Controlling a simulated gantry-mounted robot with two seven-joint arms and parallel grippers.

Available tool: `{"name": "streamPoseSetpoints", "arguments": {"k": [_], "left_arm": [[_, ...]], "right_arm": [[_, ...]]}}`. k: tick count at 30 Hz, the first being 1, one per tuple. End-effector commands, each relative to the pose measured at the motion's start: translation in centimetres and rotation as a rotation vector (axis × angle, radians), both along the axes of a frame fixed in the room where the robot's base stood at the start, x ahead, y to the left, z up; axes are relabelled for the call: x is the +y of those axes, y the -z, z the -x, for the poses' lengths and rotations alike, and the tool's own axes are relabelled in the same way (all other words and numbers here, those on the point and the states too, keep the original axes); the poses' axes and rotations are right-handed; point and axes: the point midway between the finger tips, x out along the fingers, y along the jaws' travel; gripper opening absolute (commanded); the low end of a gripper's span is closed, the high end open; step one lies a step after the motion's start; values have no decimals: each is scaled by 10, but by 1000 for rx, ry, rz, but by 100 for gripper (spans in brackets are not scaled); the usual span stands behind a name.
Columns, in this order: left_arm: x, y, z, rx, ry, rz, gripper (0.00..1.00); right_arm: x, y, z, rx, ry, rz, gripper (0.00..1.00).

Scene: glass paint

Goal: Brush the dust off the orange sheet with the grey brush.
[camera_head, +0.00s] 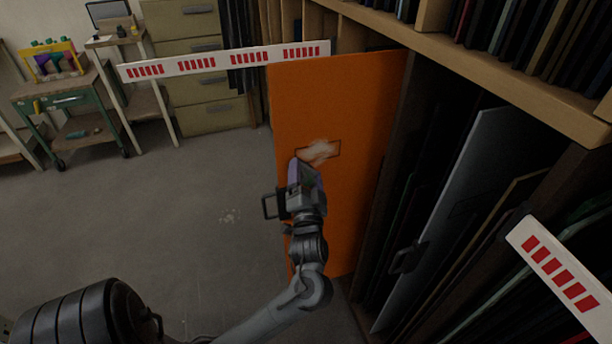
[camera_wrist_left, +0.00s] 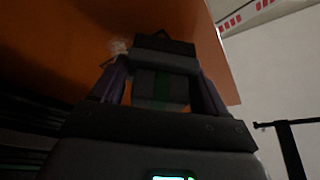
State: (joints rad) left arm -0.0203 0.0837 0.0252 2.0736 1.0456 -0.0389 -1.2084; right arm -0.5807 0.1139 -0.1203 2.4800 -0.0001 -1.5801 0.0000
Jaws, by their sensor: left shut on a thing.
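The orange sheet (camera_head: 338,95) stands upright at the rack's edge in the head view and fills the upper left of the left wrist view (camera_wrist_left: 80,35). A pale dust patch (camera_head: 318,151) lies on its face inside a thin dark outline; part of it shows in the wrist view (camera_wrist_left: 119,48). My left gripper (camera_head: 306,176) is in front of the sheet, just below the patch. Its purple fingers are shut on the grey brush (camera_wrist_left: 160,88), which has a green band and a dark far end. I cannot tell whether the brush touches the sheet. My right gripper is not in view.
A rack of upright sheets, including a grey one (camera_head: 455,205) with a dark handle-like shape, fills the right. White bars with red marks (camera_head: 225,61) cross the scene. A green cart (camera_head: 70,100) and drawers (camera_head: 195,60) stand behind. Floor at left is clear.

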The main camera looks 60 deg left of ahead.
Motion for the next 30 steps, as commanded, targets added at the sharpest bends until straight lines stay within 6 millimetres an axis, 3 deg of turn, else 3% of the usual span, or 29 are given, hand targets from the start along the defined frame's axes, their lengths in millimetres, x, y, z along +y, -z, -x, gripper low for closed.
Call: {"name": "streamPoseSetpoints", "arguments": {"k": [30], "left_arm": [[14,-1,-3,0,-1,-1,50]], "right_arm": [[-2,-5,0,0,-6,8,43]]}}
